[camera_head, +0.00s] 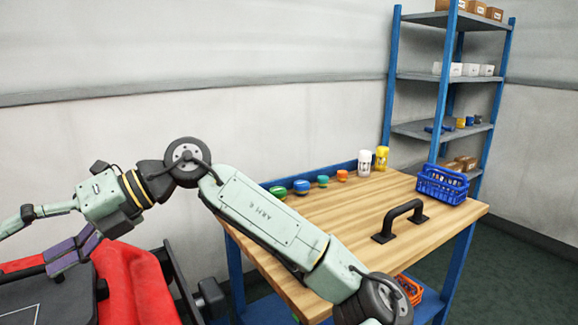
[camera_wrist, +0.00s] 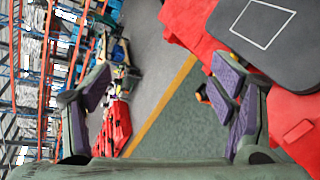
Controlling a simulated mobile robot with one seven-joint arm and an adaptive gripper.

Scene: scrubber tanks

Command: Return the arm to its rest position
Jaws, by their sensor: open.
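My arm reaches across the head view from the lower right to the left, over the near left side of the wooden workbench (camera_head: 330,215). My gripper (camera_head: 68,250) is at the far left of the head view, above a red body with a dark flat top. Its purple finger pads point down and to the left. In the wrist view my gripper (camera_wrist: 155,95) shows its two fingers wide apart, with nothing between them. Beyond them is floor with a yellow line.
On the bench stand a black handle (camera_head: 400,220), a blue basket (camera_head: 442,184), a white container (camera_head: 364,163), a yellow container (camera_head: 381,158) and several small coloured items along the back. A blue shelf rack (camera_head: 443,75) stands behind. An orange basket (camera_head: 409,289) sits below.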

